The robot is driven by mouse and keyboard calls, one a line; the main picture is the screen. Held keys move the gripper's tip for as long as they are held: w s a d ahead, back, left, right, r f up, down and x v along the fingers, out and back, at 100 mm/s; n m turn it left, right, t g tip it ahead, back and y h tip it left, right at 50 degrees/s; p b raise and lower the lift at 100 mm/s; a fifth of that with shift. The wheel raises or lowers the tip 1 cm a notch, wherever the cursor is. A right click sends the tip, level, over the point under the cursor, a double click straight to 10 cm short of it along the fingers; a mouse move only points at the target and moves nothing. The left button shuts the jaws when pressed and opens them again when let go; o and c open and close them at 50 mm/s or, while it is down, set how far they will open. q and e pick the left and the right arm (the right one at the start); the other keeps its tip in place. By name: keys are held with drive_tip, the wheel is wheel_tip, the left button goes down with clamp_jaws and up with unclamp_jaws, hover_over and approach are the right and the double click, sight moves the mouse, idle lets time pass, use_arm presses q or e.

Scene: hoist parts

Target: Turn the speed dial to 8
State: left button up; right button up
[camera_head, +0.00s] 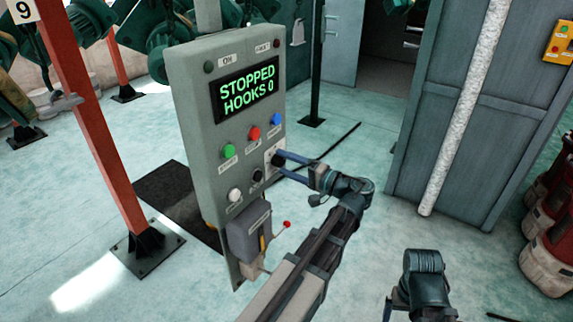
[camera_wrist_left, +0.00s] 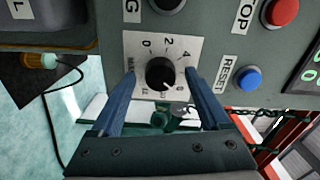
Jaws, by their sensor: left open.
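The speed dial (camera_wrist_left: 162,73) is a round black knob on a pale plate with printed numbers, 0, 2 and 4 being readable. In the head view the dial (camera_head: 277,161) is on the lower right of the grey control box (camera_head: 196,120), partly hidden by my fingers. My left gripper (camera_head: 281,165) is open, and in the left wrist view its blue fingers (camera_wrist_left: 160,74) stand on either side of the knob with gaps visible. I cannot tell which number the knob points to. The display (camera_head: 247,88) reads "STOPPED HOOKS 0". My right gripper does not show.
Green (camera_head: 229,151), red (camera_head: 254,133) and blue (camera_head: 276,118) buttons sit above and left of the dial. A small lever with a red tip (camera_head: 287,224) sticks out below. A red post (camera_head: 95,130) stands left. A grey cabinet (camera_head: 450,110) stands right, with open floor between.

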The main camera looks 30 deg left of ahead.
use_arm(q)
drive_tip(key=s+d, duration=0.1)
drive_tip(key=d, duration=1.2)
drive_tip(key=shift+d, duration=0.3)
drive_tip(key=a, duration=0.9)
drive_tip(key=w+a, duration=0.1)
drive_tip(key=a, duration=0.4)
drive_tip(key=shift+d, duration=0.2)
drive_tip(key=shift+a, duration=0.15)
drive_tip(key=n, duration=0.3)
drive_tip(key=shift+n, duration=0.4)
drive_tip(key=n, duration=1)
drive_tip(key=shift+w+n, duration=0.1)
drive_tip(key=shift+n, duration=0.3)
idle(0.4)
